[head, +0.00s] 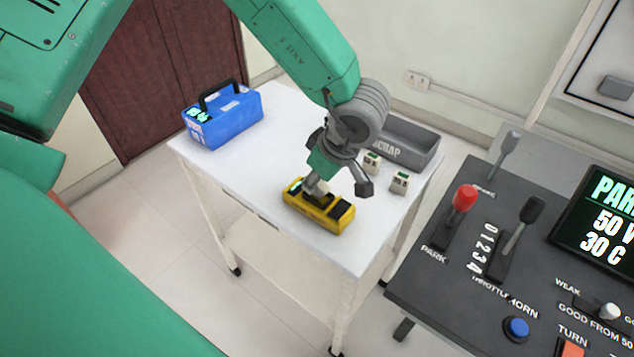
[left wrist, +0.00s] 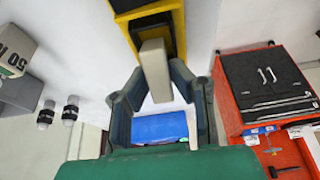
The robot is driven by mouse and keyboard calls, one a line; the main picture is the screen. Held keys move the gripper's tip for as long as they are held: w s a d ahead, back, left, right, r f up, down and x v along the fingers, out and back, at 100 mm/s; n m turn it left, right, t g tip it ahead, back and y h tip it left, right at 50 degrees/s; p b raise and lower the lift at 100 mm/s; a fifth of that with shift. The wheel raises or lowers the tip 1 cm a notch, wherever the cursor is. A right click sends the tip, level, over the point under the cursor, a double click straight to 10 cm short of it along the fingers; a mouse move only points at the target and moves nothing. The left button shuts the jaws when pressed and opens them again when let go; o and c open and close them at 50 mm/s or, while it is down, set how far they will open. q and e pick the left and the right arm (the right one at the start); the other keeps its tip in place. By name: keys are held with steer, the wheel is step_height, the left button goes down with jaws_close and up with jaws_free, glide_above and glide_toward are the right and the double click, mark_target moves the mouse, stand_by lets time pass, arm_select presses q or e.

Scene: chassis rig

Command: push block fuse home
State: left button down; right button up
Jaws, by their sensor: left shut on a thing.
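The yellow fuse block (head: 329,219) lies on the white cart (head: 215,170), near its front edge. It has dark recesses on top and a small lit patch at its left end. My left gripper (head: 319,187) points down at the block's left part and is shut on a cream fuse. In the left wrist view the fuse (left wrist: 155,69) stands between the fingers, its far end at the dark slot of the yellow block (left wrist: 179,40). I cannot tell how deep it sits. My right gripper is not in view.
A control console (head: 450,275) with levers is at right. A red tool cabinet (left wrist: 229,105) shows in the wrist view.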

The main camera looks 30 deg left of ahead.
arm_select(q)
step_height(320, 180, up, 9)
steer(key=shift+r+p, duration=0.2)
steer(key=shift+p, duration=0.6)
step_height(320, 180, down, 8)
steer(key=shift+f+b, duration=0.1)
steer(key=shift+b, duration=0.4)
steer(key=shift+f+p, duration=0.35)
steer(key=shift+f, duration=0.4)
steer(key=shift+f, duration=0.1)
steer(key=c, duration=1.4)
jaws_free()
steer(key=shift+c, duration=0.2)
steer(key=shift+f, duration=0.1)
